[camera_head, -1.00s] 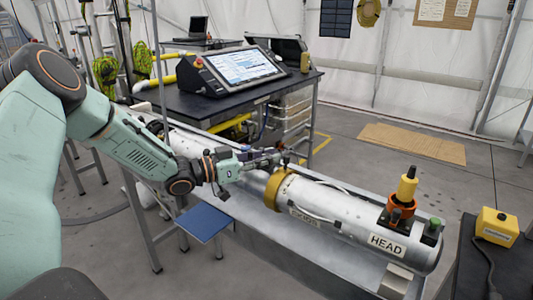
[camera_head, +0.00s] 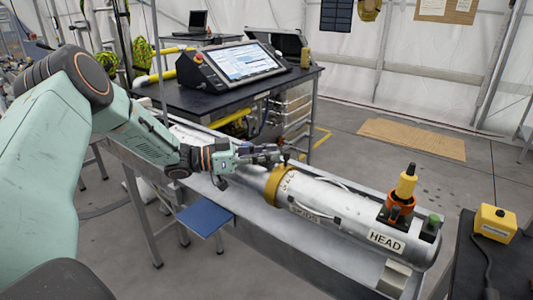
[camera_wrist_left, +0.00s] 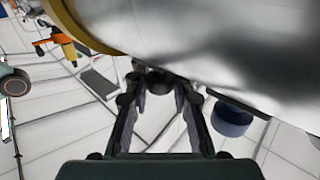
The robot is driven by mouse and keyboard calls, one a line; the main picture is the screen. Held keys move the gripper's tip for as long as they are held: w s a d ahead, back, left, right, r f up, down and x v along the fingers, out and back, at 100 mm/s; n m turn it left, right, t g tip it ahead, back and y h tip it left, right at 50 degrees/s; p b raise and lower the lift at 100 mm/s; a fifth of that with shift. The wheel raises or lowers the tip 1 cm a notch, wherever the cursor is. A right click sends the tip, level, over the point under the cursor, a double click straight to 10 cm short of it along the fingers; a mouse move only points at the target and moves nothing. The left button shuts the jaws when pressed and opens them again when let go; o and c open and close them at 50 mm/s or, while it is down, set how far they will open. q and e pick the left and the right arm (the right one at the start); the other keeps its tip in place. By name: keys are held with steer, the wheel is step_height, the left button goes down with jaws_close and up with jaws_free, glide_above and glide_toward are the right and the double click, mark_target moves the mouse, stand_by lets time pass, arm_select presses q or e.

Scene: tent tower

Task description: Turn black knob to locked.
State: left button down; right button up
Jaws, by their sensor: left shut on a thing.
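A long silver cylinder lies in a grey trough, with a gold ring (camera_head: 277,186) around it and a "HEAD" label (camera_head: 386,242) at its near right end. My left gripper (camera_head: 279,155) reaches in from the left, just behind the gold ring on the cylinder's upper far side. In the left wrist view its two fingers are closed around the dark round knob (camera_wrist_left: 160,82), beside the cylinder's shiny surface (camera_wrist_left: 230,45). The fingers partly hide the knob, and I cannot read any lock marking. My right gripper is not in view.
An orange-and-yellow fitting (camera_head: 404,190) stands up on the head end. A black table (camera_head: 180,97) with a tilted screen (camera_head: 243,63) is behind the trough. A blue panel (camera_head: 204,217) is at the trough's near side. A yellow box (camera_head: 495,224) sits at right.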

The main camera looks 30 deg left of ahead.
mark_target(267, 151)
arm_select(q)
steer(key=c, duration=1.4)
jaws_free()
steer(key=shift+r, duration=0.1)
steer(key=shift+r, duration=0.1)
step_height(267, 151, up, 10)
steer(key=shift+f, duration=0.1)
